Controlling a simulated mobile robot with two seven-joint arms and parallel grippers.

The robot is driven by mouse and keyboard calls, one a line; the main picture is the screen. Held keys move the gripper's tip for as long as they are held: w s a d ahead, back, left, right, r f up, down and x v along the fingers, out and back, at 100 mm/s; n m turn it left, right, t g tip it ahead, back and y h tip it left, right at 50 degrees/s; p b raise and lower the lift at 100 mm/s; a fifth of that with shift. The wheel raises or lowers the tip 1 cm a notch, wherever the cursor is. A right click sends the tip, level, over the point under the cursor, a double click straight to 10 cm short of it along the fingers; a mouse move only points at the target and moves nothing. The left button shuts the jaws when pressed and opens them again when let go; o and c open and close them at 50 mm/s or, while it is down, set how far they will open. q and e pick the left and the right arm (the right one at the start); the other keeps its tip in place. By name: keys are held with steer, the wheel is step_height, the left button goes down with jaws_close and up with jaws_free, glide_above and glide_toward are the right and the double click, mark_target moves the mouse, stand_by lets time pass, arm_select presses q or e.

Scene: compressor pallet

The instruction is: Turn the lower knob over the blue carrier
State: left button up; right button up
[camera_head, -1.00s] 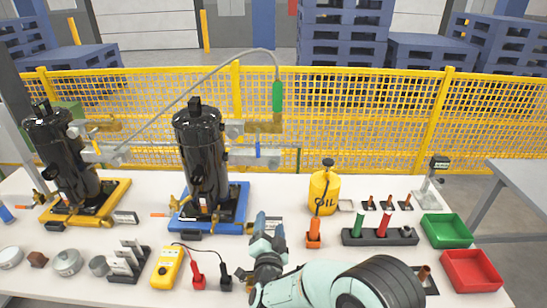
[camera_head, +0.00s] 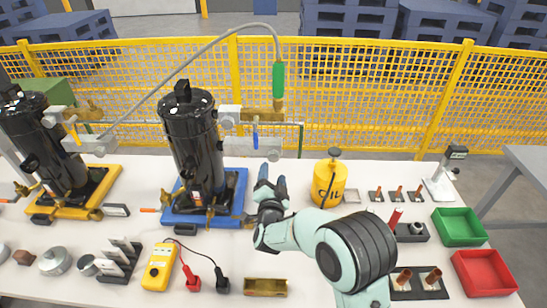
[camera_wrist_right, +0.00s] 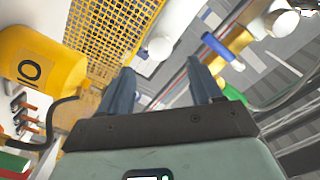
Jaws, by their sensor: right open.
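The blue carrier (camera_head: 235,195) stands on the white table with a black compressor cylinder (camera_head: 192,145) upright on it. Above its right side are pale valve blocks, with a small round pale knob (camera_head: 273,154) low at their right end. A brass valve with a blue lever (camera_head: 255,137) and a green-sleeved hose end (camera_head: 278,80) are higher up. My right gripper (camera_head: 271,180) is open and empty, fingers pointing up, just below that knob in the picture. In the right wrist view, pale round knobs (camera_wrist_right: 160,48) show beyond the open fingers (camera_wrist_right: 160,75). My left gripper is out of view.
A yellow oil can (camera_head: 329,184) stands right of my gripper. A yellow carrier (camera_head: 105,188) with another cylinder is at left. Green (camera_head: 458,228) and red (camera_head: 485,272) bins are at right. A yellow meter (camera_head: 158,268) lies in front. Yellow mesh fence (camera_head: 370,95) runs behind.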

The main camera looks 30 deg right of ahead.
mark_target(273, 158)
steer(key=p+x, duration=0.1)
steer(key=x, duration=0.7)
steer(key=shift+a, duration=0.15)
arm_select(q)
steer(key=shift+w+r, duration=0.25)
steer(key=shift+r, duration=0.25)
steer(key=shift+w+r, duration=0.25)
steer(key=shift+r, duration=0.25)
arm_select(e)
steer(key=c, duration=1.1)
